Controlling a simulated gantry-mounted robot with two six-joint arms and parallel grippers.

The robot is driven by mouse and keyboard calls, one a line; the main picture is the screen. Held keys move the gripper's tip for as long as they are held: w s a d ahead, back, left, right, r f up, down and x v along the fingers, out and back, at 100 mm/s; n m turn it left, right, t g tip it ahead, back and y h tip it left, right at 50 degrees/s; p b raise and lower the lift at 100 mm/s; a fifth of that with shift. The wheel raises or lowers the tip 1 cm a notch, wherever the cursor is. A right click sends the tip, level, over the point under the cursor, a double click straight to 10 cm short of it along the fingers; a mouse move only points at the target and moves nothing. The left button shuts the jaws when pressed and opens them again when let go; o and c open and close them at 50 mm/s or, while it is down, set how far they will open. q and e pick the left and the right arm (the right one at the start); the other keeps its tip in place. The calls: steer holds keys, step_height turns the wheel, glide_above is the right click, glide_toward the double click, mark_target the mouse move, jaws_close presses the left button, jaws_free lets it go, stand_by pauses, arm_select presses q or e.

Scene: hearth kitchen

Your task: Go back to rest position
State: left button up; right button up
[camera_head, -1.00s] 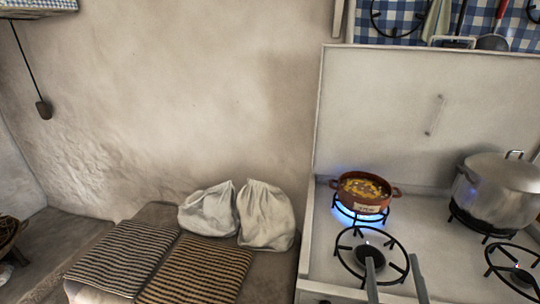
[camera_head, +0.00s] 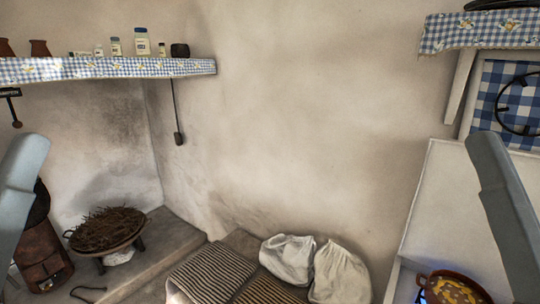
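Neither of my grippers is in view. Grey links of my arms rise at the left edge and the right edge of the head view, and no fingertips show on them. The task names no object. The brown pot (camera_head: 452,289) with yellow food sits on the stove at the bottom right, partly cut off by the frame edge.
White cloth sacks (camera_head: 340,272) and striped folded cloths (camera_head: 212,273) lie on the ledge at the bottom middle. A bowl of twigs (camera_head: 104,230) stands at the left. A shelf with a checked cloth edge (camera_head: 110,68) holds jars. The middle wall is bare.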

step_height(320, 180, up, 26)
steer(key=p, duration=2.2)
steer(key=shift+p, duration=0.35)
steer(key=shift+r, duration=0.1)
